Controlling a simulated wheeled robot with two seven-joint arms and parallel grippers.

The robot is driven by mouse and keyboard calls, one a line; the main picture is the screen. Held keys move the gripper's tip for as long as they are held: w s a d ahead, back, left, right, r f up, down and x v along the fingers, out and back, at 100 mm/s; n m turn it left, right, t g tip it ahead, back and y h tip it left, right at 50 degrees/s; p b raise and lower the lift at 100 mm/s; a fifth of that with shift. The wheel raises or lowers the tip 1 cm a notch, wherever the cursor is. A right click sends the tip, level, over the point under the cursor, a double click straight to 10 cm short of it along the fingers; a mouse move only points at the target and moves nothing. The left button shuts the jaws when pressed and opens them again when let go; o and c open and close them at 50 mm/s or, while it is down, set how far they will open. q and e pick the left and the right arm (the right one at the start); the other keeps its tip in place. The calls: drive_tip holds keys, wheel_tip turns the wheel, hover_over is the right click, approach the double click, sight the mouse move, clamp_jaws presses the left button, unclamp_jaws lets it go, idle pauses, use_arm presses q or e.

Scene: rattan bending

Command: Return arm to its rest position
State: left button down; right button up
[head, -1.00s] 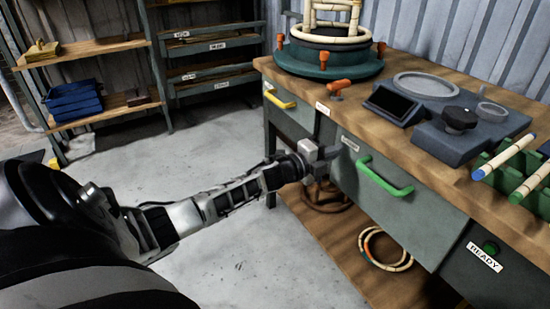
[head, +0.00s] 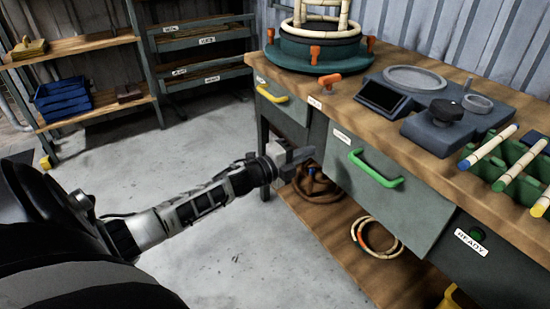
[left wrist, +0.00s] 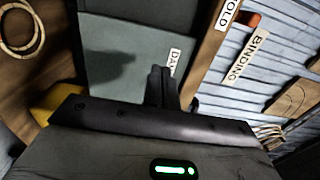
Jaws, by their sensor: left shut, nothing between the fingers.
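My left arm reaches in from the left in the head view. Its gripper (head: 303,155) is in the air over the floor, just left of the bench's grey drawer front with the green handle (head: 375,168). The fingers are together and hold nothing. In the left wrist view the closed dark fingers (left wrist: 162,75) stand in front of a grey drawer front (left wrist: 120,65) with a partly hidden label. My right gripper is in neither view.
The wooden workbench (head: 412,150) carries a round green fixture (head: 315,55), a grey device with a black knob (head: 447,112) and a green rack (head: 520,173) of rods. Rattan rings (head: 374,238) lie on its lower shelf. Shelving (head: 85,50) stands back left. The floor (head: 225,235) between is clear.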

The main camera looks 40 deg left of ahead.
use_arm(q)
drive_tip(key=v, duration=0.7)
drive_tip(key=shift+p, duration=0.35)
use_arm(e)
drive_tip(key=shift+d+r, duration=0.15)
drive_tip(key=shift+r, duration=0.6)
